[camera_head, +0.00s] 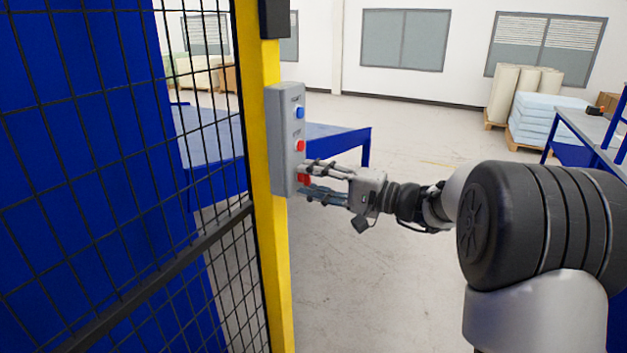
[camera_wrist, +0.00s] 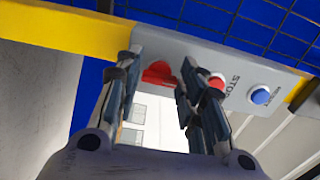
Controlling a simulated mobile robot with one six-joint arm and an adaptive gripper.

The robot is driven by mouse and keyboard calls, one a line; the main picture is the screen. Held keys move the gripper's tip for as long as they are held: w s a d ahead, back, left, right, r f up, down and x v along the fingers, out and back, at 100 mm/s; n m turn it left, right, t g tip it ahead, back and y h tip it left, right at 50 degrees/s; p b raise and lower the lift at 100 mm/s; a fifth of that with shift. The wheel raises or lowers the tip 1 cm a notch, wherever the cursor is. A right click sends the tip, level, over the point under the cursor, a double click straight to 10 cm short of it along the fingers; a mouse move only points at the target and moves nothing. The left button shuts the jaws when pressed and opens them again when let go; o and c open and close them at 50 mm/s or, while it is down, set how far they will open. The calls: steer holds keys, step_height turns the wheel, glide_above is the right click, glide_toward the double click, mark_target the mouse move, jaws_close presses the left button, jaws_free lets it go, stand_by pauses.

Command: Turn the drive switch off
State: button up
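A grey control box (camera_head: 285,140) is fixed to a yellow post. Its lowest control is a red switch (camera_head: 304,179), taken here as the drive switch; it also shows in the wrist view (camera_wrist: 160,73). My gripper (camera_head: 313,180) is at the lower part of the box, with one finger above the switch and one below. In the wrist view the fingers of my gripper (camera_wrist: 160,68) are apart, with the red switch visible between their tips. I cannot tell whether a finger touches the switch. The switch's exact angle is unclear.
A red button (camera_head: 300,146) marked STOP and a blue button (camera_head: 299,112) sit above the switch, close to my upper finger. A black mesh fence (camera_head: 130,150) stands left of the yellow post (camera_head: 262,130). A blue table (camera_head: 340,136) is behind the box.

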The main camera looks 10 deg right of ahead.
steer(key=shift+o, duration=1.4)
steer(key=v, duration=1.2)
